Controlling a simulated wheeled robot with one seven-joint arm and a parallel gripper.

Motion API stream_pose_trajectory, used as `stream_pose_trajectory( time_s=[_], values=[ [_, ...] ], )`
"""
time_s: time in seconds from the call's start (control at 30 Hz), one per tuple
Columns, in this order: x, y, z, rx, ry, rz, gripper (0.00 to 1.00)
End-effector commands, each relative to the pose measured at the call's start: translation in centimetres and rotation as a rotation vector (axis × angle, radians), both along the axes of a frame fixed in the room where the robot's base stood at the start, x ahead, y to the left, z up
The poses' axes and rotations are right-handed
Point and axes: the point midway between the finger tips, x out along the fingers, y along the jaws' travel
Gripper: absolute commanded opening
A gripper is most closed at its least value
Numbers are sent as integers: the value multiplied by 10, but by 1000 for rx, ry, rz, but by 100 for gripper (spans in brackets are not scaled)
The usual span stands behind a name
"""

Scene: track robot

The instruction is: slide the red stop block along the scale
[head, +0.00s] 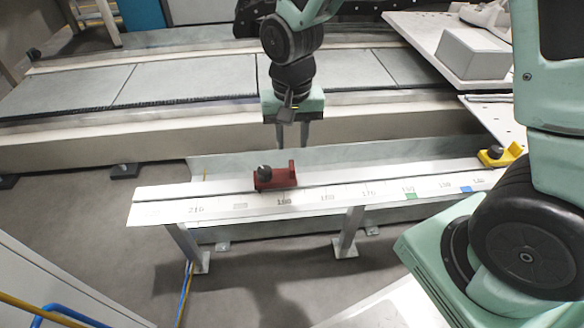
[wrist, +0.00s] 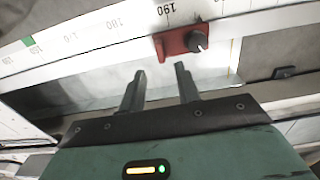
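The red stop block (head: 275,176) sits on the white scale rail (head: 232,203), by a mark that reads about 190. It has a black knob at its left end in the head view. In the wrist view the red stop block (wrist: 176,43) lies beyond the fingertips, with its knob on the right. My gripper (head: 292,144) is above and behind the rail, fingers pointing down. In the wrist view my gripper (wrist: 162,68) is open and empty, its two fingers apart and short of the block.
A yellow stop block (head: 502,155) with a black knob sits at the right end of the rail. Green (head: 409,196) and blue (head: 465,189) marks lie on the scale between the blocks. The rail between them looks clear. A grey box (head: 474,54) stands on a white table at upper right.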

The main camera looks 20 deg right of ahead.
Motion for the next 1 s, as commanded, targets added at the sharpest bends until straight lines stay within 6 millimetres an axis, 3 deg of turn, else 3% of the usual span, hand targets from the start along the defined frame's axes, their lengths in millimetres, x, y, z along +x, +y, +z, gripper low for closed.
stream_pose_trajectory(
  time_s=[0.03,0.1,0.3,0.5,0.77,0.8,0.9,1.0],
  values=[
    [-1,0,-17,0,3,0,33],
    [-1,0,-31,0,3,-1,33],
    [0,0,-59,0,1,0,33],
    [0,0,-71,1,0,0,33],
    [0,0,-71,1,0,0,33],
    [0,0,-71,1,0,0,30],
    [0,0,-71,1,0,0,2],
    [0,0,-71,1,0,0,0]
  ],
)
